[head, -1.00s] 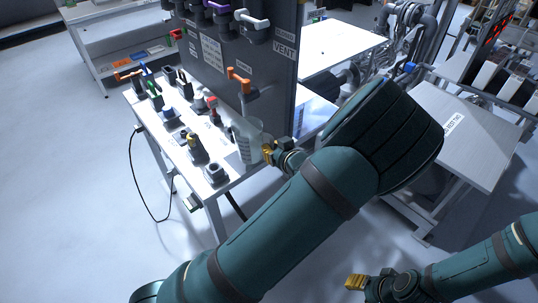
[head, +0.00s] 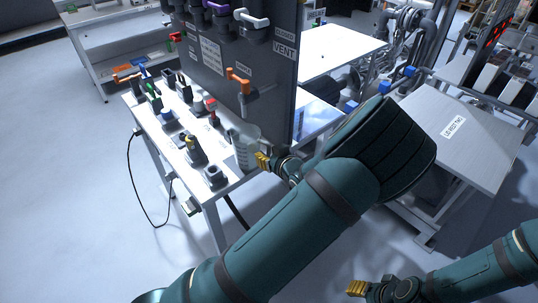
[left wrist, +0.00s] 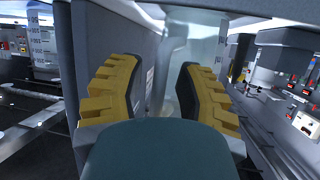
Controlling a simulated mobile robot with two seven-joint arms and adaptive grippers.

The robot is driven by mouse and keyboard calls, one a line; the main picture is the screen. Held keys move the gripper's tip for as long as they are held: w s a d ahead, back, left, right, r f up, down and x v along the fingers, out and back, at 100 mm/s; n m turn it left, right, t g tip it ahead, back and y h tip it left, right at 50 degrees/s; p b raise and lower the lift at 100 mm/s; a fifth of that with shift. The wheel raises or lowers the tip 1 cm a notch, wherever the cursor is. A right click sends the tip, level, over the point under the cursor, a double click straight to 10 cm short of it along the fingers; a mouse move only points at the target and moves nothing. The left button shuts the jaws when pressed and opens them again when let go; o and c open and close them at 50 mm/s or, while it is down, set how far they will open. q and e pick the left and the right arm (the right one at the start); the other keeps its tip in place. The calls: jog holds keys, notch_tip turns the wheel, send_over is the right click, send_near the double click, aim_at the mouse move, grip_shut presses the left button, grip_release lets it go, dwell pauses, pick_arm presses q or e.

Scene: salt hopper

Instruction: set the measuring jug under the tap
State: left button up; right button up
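The clear measuring jug (head: 245,152) stands upright at the front right of the white bench, beside the dark panel. The tap with the orange handle (head: 239,82) is on the panel, and its spout shows above the jug in the picture; I cannot tell whether they line up exactly. My left gripper (head: 262,161) is just right of the jug. In the left wrist view its yellow fingers (left wrist: 155,90) are apart, with the translucent jug (left wrist: 198,55) and its handle beyond them. My right gripper (head: 356,287) hangs low, away from the bench; its finger gap is unclear.
The dark panel (head: 270,75) rises behind. A grey table (head: 465,125) stands at right. The floor in front is clear.

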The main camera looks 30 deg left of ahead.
pick_arm(q)
jog(key=shift+d, duration=0.1)
jog(key=p+v, duration=0.3)
jog(key=v, duration=0.9)
jog(key=s+f+m+g+h, duration=0.1)
jog(key=s+f+m+h, duration=0.25)
jog(key=f, duration=0.45)
jog(key=s+f+m+g+h, duration=0.25)
jog(key=f+h, duration=0.25)
jog(key=f, duration=0.3)
jog(key=s+d+m+g+h, duration=0.2)
jog(key=s+d+m+h, duration=0.1)
jog(key=s+d+h, duration=0.4)
jog(key=s+d+f, duration=0.1)
jog(key=s, duration=0.1)
jog(key=shift+s+d+m, duration=0.3)
jog(key=shift+s+d, duration=0.05)
jog(key=shift+a, duration=0.15)
